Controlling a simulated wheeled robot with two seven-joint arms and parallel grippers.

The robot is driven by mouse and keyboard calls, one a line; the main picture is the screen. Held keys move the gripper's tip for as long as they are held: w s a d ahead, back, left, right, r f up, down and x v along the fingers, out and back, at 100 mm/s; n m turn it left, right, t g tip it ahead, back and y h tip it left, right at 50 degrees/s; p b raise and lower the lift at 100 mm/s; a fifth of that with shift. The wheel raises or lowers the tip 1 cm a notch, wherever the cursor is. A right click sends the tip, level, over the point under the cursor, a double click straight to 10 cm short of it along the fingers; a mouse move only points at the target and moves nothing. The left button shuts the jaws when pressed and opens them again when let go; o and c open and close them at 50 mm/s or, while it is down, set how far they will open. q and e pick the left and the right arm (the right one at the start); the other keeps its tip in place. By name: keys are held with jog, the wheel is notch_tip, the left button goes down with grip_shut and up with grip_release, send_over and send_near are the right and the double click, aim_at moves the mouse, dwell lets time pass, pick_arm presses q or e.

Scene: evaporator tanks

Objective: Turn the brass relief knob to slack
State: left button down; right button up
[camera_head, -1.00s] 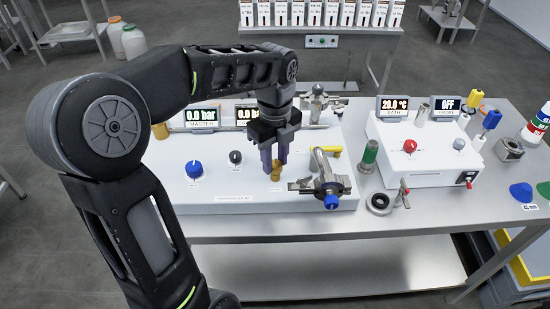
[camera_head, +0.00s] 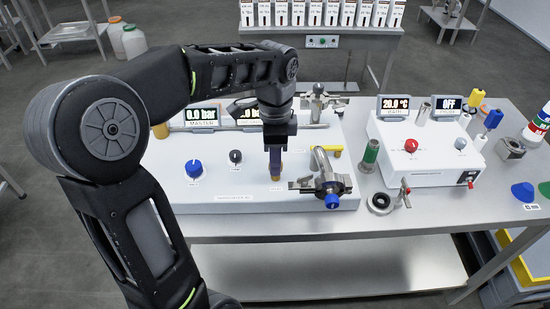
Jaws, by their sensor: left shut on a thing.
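The brass relief knob (camera_head: 275,177) stands on the front part of the white console (camera_head: 225,203). Only a small brass part shows below my gripper's fingers. My left gripper (camera_head: 275,166) points straight down over the knob and is shut on it. Its fingers are seen edge-on, one in front of the other. My right gripper is not in view.
A metal fitting with a blue end (camera_head: 332,200) stands close to the right of the gripper. A blue knob (camera_head: 194,169) and a black knob (camera_head: 236,157) lie to the left. A white bath unit (camera_head: 415,160) stands further right.

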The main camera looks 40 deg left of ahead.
pick_arm(q)
jog(key=n, duration=0.6)
jog(key=n+b, duration=0.1)
jog(key=n, duration=0.5)
jog(key=shift+n, duration=0.4)
jog(key=n, duration=0.6)
jog(key=shift+d, duration=0.1)
jog(key=n, duration=0.7)
jog(key=shift+w+b, duration=0.1)
jog(key=shift+b, duration=0.3)
jog(key=c, duration=1.1)
grip_release()
jog(key=shift+o, duration=0.2)
